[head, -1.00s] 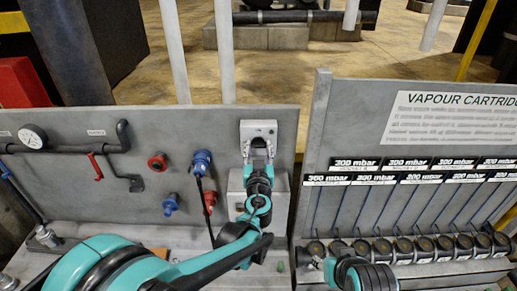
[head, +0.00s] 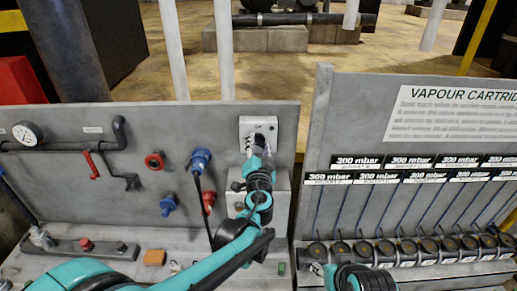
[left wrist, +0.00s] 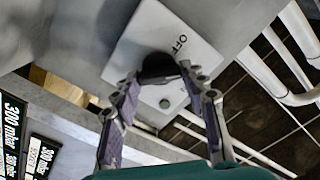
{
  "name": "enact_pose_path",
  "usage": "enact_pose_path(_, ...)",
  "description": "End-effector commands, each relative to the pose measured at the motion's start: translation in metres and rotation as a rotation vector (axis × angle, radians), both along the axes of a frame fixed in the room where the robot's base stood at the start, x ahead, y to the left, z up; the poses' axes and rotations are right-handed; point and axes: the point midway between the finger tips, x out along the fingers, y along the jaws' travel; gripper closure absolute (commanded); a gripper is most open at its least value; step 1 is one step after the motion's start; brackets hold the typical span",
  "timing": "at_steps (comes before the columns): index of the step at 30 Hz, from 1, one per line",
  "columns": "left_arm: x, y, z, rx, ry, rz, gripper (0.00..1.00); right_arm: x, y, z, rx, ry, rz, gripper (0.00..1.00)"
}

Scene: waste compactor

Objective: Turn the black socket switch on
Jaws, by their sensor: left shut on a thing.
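The black socket switch (left wrist: 156,66) is a round black knob on a pale plate (left wrist: 195,48) marked OFF, seen in the left wrist view. In the head view the plate (head: 246,125) is mounted on the upright grey panel, with the knob mostly hidden by my gripper. My left gripper (head: 258,143) is at the plate. In the left wrist view my left gripper (left wrist: 160,76) has a finger on each side of the knob and is shut on it. My right gripper (head: 318,268) shows only in part low in the head view; its jaws are unclear.
A blue socket (head: 201,160) with a hanging cable and a red valve (head: 155,160) are on the panel left of my gripper. A cartridge rack (head: 400,250) stands at right. An orange block (head: 155,257) lies on the bench.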

Motion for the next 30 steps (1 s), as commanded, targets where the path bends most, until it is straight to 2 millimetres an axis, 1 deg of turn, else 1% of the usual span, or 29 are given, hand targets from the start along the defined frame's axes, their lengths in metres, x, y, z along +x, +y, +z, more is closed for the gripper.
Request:
enact_pose_path(3, 0.000, -0.001, -0.001, 0.112, -0.001, -0.001, 0.86, 0.000, 0.000, -0.006, 0.000, 0.000, 0.000, 0.60)
enact_pose_path(18, 0.000, -0.002, -0.002, 0.569, 0.000, -0.002, 0.86, 0.000, 0.000, -0.020, 0.000, 0.000, 0.000, 0.60)
enact_pose_path(24, 0.000, -0.002, -0.003, 0.708, -0.001, -0.002, 0.86, 0.000, 0.000, -0.024, 0.000, 0.000, 0.000, 0.60)
enact_pose_path(30, -0.001, -0.002, -0.003, 0.800, -0.001, -0.002, 0.86, 0.000, 0.000, -0.026, 0.000, 0.000, 0.000, 0.60)
